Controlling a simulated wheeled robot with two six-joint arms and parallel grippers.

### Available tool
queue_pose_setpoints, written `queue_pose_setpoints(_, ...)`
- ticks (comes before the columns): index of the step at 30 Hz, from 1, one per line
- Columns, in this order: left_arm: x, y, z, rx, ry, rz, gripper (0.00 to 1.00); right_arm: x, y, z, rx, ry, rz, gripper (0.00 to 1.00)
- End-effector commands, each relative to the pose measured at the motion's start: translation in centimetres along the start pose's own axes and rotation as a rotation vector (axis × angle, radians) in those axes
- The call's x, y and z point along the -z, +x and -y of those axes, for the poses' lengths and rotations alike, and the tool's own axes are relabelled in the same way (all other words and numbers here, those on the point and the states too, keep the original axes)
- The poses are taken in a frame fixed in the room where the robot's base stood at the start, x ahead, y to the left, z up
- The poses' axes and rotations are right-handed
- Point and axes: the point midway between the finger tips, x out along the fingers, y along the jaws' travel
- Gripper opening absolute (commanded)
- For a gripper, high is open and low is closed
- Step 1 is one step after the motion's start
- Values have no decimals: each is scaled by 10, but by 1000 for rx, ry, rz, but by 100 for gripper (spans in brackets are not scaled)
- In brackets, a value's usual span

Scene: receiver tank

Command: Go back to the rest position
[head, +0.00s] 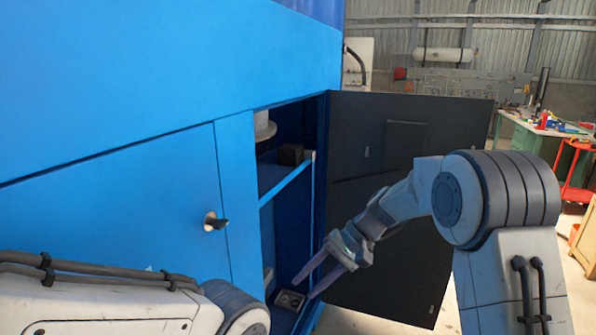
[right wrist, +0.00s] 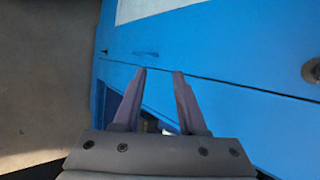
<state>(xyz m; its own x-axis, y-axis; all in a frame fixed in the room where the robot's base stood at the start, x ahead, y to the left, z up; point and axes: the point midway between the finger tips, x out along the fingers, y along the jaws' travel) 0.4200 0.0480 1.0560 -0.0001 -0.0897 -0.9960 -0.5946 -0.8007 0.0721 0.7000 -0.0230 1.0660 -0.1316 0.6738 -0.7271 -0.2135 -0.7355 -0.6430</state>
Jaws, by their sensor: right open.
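My right gripper (head: 305,289) is open, with nothing seen between its fingers. In the head view it points down and left in front of the open compartment of the blue cabinet (head: 130,190). In the right wrist view the two fingers of the gripper (right wrist: 160,72) stand apart in front of the blue cabinet face (right wrist: 225,60). My left arm shows at the lower left of the head view, but its gripper is out of the picture.
The dark cabinet door (head: 400,150) stands open behind my right arm. Inside the compartment are a dark block (head: 290,154) on a shelf and a small grey box (head: 290,299) low down. A door handle (head: 215,222) sticks out. A workbench (head: 545,132) stands far right.

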Motion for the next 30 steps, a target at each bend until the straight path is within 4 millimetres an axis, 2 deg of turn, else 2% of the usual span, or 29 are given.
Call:
queue_pose_setpoints(1,0,0,0,0,0,0,87,-15,-2,-29,-107,16,-52,41)
queue_pose_setpoints(3,0,0,0,0,0,0,87,-31,-7,-68,-248,18,-122,41)
queue_pose_setpoints(6,0,0,0,0,0,0,87,-51,-16,-111,-402,-8,-208,41)
queue_pose_setpoints(9,0,0,0,0,0,0,87,-68,-25,-141,-510,-51,-273,41)
queue_pose_setpoints(12,0,0,0,0,0,0,87,-82,-32,-163,-589,-101,-326,41)
queue_pose_setpoints(18,0,0,0,0,0,0,87,-108,-40,-191,-696,-216,-413,41)
queue_pose_setpoints(20,0,0,0,0,0,0,87,-115,-41,-195,-716,-257,-430,41)
queue_pose_setpoints(21,0,0,0,0,0,0,87,-118,-35,-181,-710,-291,-405,41)
queue_pose_setpoints(26,0,0,0,0,0,0,87,-143,-15,-149,-701,-400,-318,41)
queue_pose_setpoints(30,0,0,0,0,0,0,87,-174,2,-123,-694,-511,-228,41)
